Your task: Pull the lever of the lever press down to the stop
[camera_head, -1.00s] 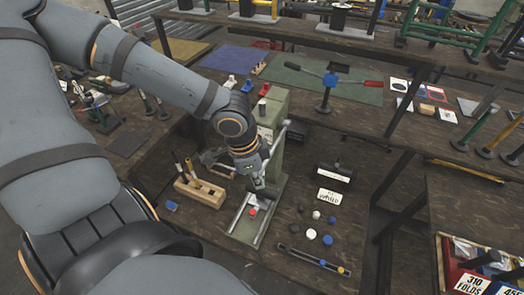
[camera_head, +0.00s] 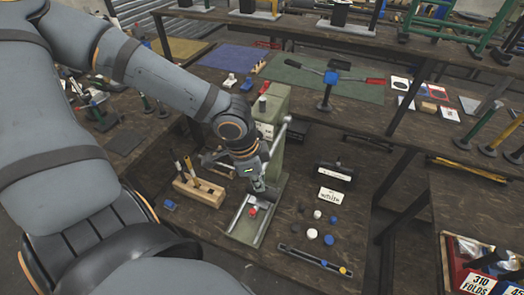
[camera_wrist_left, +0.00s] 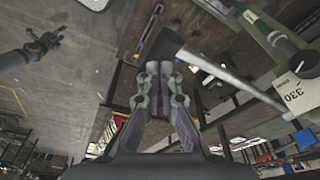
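The lever press has a green base plate with silver rails (camera_head: 235,222) and a green column (camera_head: 272,105) on the bench. Its grey lever (camera_head: 279,143) slopes from the upper right down towards my left gripper. In the left wrist view the lever (camera_wrist_left: 225,76) crosses the upper right and ends in a dark grip (camera_wrist_left: 166,46), just beyond my fingertips. My left gripper (camera_head: 259,188) is at the lever's lower end; its fingers (camera_wrist_left: 159,68) show a narrow gap with no object between them. Contact with the grip cannot be told. What looks like my right gripper (camera_wrist_left: 42,45) hangs over the floor.
A wooden block with upright tools (camera_head: 200,190) stands left of the press. A black cylinder (camera_head: 335,171), a white card (camera_head: 329,196), several small knobs and a dark bar (camera_head: 315,261) lie to the right.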

